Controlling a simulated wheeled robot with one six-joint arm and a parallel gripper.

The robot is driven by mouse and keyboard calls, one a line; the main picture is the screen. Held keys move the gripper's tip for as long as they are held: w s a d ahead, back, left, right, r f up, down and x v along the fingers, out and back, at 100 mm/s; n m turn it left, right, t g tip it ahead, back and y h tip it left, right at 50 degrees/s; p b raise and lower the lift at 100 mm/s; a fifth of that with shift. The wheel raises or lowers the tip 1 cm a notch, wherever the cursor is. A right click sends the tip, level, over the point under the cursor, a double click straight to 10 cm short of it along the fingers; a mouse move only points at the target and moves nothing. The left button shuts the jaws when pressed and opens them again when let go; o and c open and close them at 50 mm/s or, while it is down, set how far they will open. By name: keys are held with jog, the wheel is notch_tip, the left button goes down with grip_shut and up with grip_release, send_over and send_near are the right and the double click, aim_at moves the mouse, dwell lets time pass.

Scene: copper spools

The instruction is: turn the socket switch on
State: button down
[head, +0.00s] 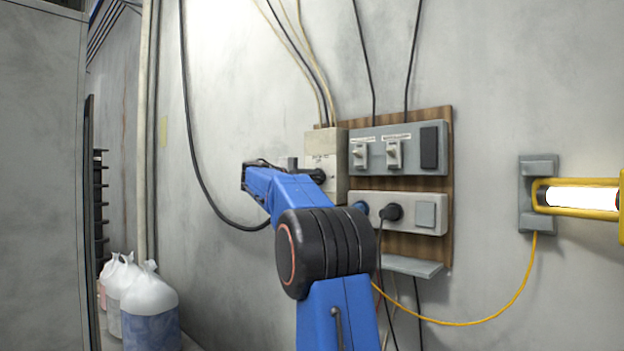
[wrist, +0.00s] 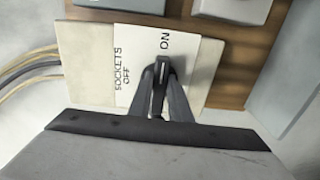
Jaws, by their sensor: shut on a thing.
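The socket switch is a cream box (head: 341,160) on the wall board, left of the grey switch panel. In the wrist view its pale label plate (wrist: 205,65) reads SOCKETS, OFF and ON. My gripper (wrist: 161,85) is shut on the dark switch lever (wrist: 159,76), with one finger on each side of it. The lever lies below the word ON and right of OFF in this view.
A grey panel (head: 434,168) with two toggle switches is right of the box. Below is a socket strip (head: 425,230) with a black plug (head: 391,212). A lit yellow lamp (head: 580,197) hangs at the right. Cables run up the wall. Plastic jugs (head: 149,305) stand at lower left.

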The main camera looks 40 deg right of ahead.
jog(key=c, duration=1.6)
grip_release()
jog(key=shift+f, duration=0.1)
jog(key=shift+c, duration=0.2)
jog(key=s+a, duration=0.1)
jog(key=a, duration=1.6)
jog(key=shift+s+a, duration=0.2)
jog(key=s+a+f+t+y, duration=0.1)
jog(key=s+a+f+y, duration=0.5)
jog(key=s+a+f, duration=0.4)
jog(key=s+a+f+t+y, duration=0.1)
jog(key=s+a+f+y, duration=0.5)
jog(key=s+a+f, duration=0.4)
jog(key=s+a+f+t+y, duration=0.1)
jog(key=s+a+f+y, duration=0.5)
jog(key=s+a+f, duration=0.5)
jog(key=s+f, duration=0.4)
jog(key=f, duration=0.5)
jog(key=s+f, duration=0.3)
jog(key=f, duration=0.5)
jog(key=shift+s+f+m+t, duration=0.3)
jog(key=shift+s+f+m, duration=0.05)
jog(key=shift+m, duration=0.05)
